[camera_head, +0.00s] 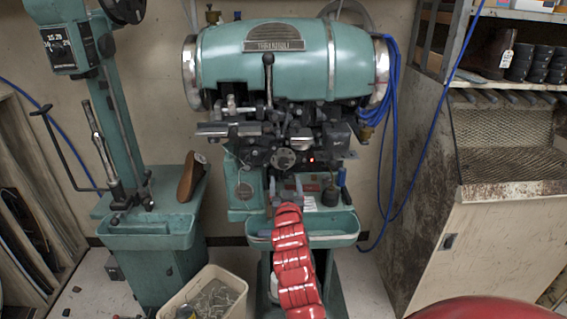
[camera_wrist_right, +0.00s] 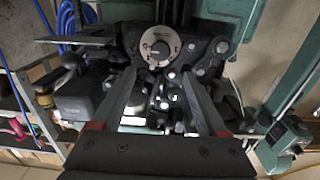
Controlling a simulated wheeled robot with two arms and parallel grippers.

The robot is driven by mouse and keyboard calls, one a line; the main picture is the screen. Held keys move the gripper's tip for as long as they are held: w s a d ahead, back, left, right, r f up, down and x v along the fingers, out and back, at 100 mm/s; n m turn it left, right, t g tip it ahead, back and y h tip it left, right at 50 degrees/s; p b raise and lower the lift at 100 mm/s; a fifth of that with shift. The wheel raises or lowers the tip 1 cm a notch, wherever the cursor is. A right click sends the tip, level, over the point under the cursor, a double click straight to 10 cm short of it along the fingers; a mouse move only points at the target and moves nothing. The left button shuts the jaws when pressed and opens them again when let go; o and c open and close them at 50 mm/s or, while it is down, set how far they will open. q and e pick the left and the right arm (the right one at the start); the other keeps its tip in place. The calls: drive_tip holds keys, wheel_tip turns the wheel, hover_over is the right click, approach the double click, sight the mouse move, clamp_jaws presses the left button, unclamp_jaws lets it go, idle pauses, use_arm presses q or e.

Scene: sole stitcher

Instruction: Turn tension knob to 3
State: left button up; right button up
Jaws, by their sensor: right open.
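The round tension knob (camera_head: 284,158) sits low on the front of the green stitching machine (camera_head: 262,62). My right gripper (camera_head: 286,186) is at the end of the red arm, below and in front of the knob. In the right wrist view its two fingers (camera_wrist_right: 160,74) are spread apart with nothing between them, and the knob lies beyond the tips, apart from them. My left gripper is not in view.
A lever (camera_head: 268,80) and metal arms stand above the knob. A small red light (camera_head: 311,160) glows to its right. A green tray (camera_head: 335,226) juts out below. A second green machine (camera_head: 120,110) with a brown shoe (camera_head: 190,177) stands left. Blue cables (camera_head: 390,75) hang at right.

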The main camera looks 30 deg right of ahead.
sight(283, 164)
drive_tip(key=p+x, duration=0.1)
drive_tip(key=x, duration=0.9)
drive_tip(key=shift+w+d+p, duration=0.1)
drive_tip(key=shift+w+p, duration=0.1)
drive_tip(key=shift+p, duration=0.15)
clamp_jaws()
